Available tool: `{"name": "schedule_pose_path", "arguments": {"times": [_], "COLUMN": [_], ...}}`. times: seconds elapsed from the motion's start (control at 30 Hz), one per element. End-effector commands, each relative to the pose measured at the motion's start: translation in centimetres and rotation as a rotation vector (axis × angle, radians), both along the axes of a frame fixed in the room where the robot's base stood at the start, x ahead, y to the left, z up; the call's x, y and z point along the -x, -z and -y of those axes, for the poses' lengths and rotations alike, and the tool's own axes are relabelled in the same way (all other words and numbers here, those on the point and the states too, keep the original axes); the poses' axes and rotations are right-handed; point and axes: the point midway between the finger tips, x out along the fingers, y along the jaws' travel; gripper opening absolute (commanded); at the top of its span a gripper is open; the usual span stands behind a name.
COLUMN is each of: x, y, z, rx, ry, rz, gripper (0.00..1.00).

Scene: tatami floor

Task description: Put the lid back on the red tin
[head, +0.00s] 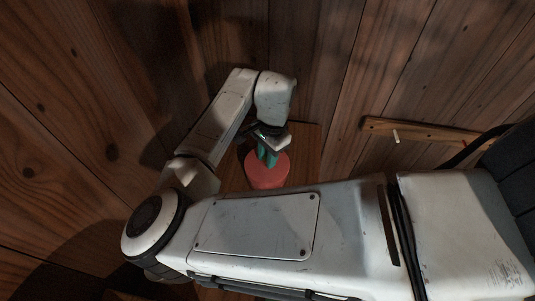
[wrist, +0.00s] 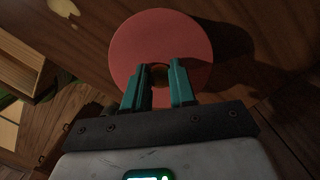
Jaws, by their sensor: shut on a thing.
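The round red lid (wrist: 160,35) fills the upper middle of the wrist view, with a small knob at its centre. My gripper (wrist: 160,75), with teal fingers, is shut on this knob. In the head view my gripper (head: 267,156) points down onto a red round shape (head: 268,175) with a short side wall below its top. I cannot tell there where the lid ends and the red tin begins, or whether they touch. The tin is not separately visible in the wrist view, where the lid and fingers cover what lies below.
A wooden surface (head: 308,145) lies under the red shape, near the plank wall. A wooden rail (head: 430,132) with a white peg is at the right. In the wrist view a wooden frame (wrist: 20,65) stands at the left, and dark shadow falls right of the lid.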

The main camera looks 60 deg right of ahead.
Motion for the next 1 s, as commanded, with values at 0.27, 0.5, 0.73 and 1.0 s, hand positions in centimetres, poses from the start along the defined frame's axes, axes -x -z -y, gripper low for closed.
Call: {"name": "schedule_pose_path", "arguments": {"times": [0.27, 0.5, 0.73, 1.0], "x": [0.02, 0.07, 0.06, 0.06], "y": [-0.02, -0.03, 0.06, 0.05], "z": [0.02, 0.03, 0.03, 0.04], "rx": [0.001, 0.000, 0.001, 0.001], "ry": [0.000, 0.000, 0.001, 0.001], "rz": [0.000, -0.002, -0.001, -0.001], "gripper": [0.00, 0.00, 0.00, 0.32]}}
